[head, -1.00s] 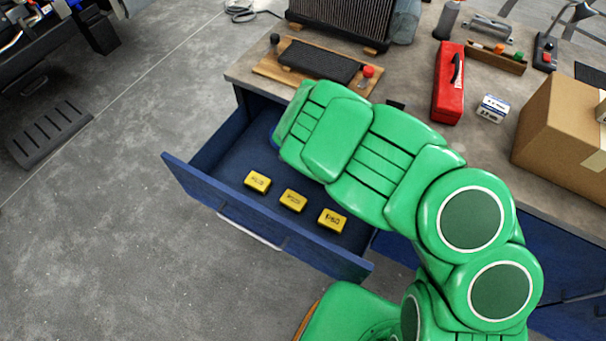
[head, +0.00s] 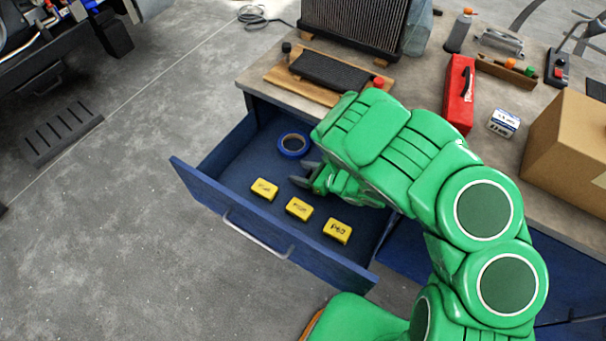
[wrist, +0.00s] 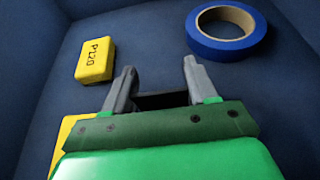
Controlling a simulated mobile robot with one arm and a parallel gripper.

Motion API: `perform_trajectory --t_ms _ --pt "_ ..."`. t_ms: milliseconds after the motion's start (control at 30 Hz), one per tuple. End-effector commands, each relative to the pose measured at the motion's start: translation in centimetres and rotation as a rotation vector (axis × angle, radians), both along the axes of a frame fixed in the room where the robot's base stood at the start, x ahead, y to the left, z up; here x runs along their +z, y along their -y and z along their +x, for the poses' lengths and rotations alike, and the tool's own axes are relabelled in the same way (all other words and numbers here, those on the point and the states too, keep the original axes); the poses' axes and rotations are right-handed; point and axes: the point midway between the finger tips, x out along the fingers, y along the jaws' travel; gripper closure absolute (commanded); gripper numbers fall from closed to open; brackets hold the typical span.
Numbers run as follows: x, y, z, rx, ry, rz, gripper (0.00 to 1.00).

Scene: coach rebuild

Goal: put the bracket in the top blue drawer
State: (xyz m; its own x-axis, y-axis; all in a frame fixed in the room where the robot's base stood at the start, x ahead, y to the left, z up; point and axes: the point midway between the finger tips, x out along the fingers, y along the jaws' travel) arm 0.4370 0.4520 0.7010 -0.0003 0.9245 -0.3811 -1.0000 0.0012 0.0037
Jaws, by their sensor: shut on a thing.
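The top blue drawer (head: 330,270) is pulled open under the workbench. My gripper (head: 303,174) is inside the drawer's outline in the head view, between the blue tape roll and the yellow boxes. In the wrist view, my gripper (wrist: 160,72) has its fingers apart with a dark piece, the bracket (wrist: 160,100), between them, and is shut on it. Only a dark strip of the bracket shows; the rest is hidden by the fingers and palm. I cannot tell whether it touches the drawer floor.
A blue tape roll (head: 293,144) lies at the drawer's back. Yellow boxes (head: 264,189) lie along its front; one, marked P120 (wrist: 95,60), is left of my fingers in the wrist view. The bench holds a red toolbox (head: 459,95) and cardboard box (head: 565,150).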

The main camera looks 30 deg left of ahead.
Motion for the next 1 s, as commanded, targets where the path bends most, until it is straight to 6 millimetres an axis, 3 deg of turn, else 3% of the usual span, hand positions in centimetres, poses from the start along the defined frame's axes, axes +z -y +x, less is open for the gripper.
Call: perform_trajectory --t_ms 200,600,633,700,800,1000 --pt "-1.1 0.0 0.0 -0.001 0.001 -0.001 0.76" --pt "-1.4 0.1 0.0 -0.001 0.001 -0.002 0.76" --pt "-1.5 0.1 0.0 0.000 0.002 -0.002 0.41" --pt "-1.4 0.0 0.0 0.000 0.002 -0.002 0.31" --pt "-1.4 0.0 0.0 0.000 0.002 -0.002 0.17" --pt "-1.4 0.1 0.0 0.000 0.002 -0.002 0.17"
